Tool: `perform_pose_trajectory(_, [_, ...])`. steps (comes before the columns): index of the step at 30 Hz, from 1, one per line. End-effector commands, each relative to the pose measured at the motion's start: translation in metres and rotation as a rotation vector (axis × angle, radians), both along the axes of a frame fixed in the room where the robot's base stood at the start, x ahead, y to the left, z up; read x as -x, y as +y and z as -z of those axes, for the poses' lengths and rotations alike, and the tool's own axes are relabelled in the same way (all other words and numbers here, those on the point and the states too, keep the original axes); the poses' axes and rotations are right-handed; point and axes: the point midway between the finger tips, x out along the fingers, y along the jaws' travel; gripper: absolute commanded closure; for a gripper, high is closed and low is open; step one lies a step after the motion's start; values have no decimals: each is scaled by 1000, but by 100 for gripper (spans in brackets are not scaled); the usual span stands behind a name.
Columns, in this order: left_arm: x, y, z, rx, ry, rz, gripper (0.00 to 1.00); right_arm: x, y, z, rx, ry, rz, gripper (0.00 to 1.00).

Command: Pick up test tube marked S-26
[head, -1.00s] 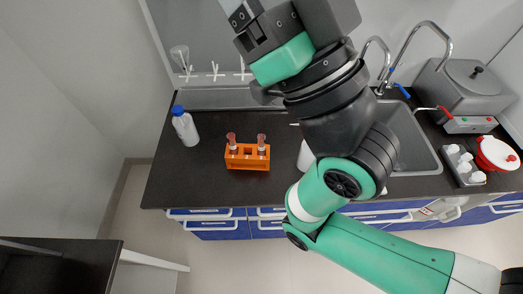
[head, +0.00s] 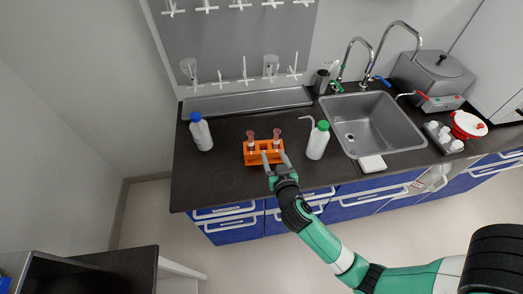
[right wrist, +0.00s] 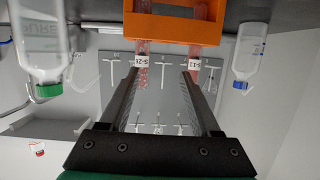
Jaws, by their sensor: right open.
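An orange rack (head: 262,158) stands on the dark counter and holds two test tubes with reddish contents upright. My right gripper (head: 275,161) is open and empty at the front of the rack. Its fingers (right wrist: 165,80) point toward the rack. My left gripper is not seen.
A green-capped bottle (head: 318,141) stands close to the right of the rack. A blue-capped bottle (head: 201,133) stands to the left. A sink (head: 373,122) is further right.

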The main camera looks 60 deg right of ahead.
Motion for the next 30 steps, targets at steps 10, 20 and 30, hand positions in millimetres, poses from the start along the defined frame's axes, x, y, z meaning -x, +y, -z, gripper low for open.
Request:
perform_pose_trajectory(10, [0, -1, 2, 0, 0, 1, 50, 1, -24, 17, -7, 27, 25, 36])
perform_pose_trajectory(20, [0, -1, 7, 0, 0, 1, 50, -26, -53, 29, -8, 27, 21, 36])
perform_pose_trajectory(30, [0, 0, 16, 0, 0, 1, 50, -49, -86, 41, -7, 26, 21, 36])
